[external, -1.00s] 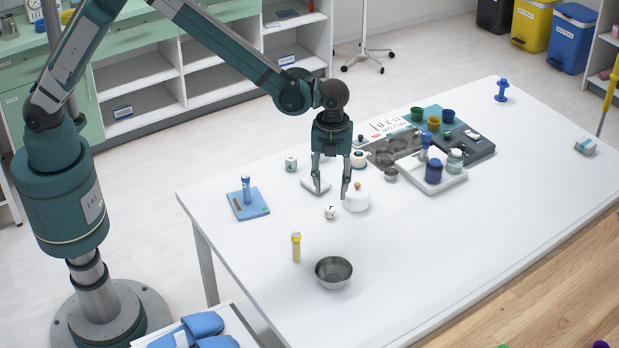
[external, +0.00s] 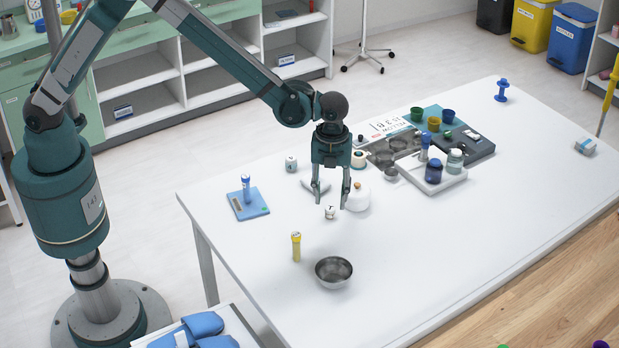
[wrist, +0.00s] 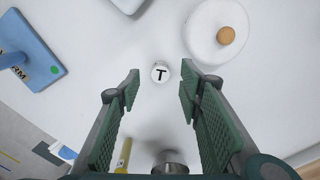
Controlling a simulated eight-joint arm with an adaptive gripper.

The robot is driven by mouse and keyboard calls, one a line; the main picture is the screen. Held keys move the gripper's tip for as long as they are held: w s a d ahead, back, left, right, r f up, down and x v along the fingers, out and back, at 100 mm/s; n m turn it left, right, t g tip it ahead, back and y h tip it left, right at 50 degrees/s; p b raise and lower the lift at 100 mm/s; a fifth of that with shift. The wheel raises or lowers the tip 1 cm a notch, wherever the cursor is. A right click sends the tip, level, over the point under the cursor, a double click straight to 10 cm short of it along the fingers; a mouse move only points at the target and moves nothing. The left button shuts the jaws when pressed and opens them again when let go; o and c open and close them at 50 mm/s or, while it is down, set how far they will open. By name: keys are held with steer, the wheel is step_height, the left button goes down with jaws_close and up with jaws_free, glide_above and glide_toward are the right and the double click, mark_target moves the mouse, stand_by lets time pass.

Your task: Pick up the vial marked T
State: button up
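The vial marked T (wrist: 160,71) shows a white round top with a black T in the wrist view, ahead of my fingertips and between their lines. In the external view the small white vial (external: 330,212) stands on the table, just below my gripper. My gripper (external: 330,200) is open and empty, pointing down above the table; in the wrist view its two green padded fingers (wrist: 158,88) are wide apart. I cannot tell the exact height of the fingertips over the vial.
A white round container with an orange knob (wrist: 226,36) stands close to the vial. A yellow-capped tube (external: 296,246) and a metal bowl (external: 333,272) stand nearer the front.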

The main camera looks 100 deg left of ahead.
mark_target(331, 208)
steer(key=shift+f, duration=2)
steer(key=shift+c, duration=0.7)
steer(key=c, duration=0.7)
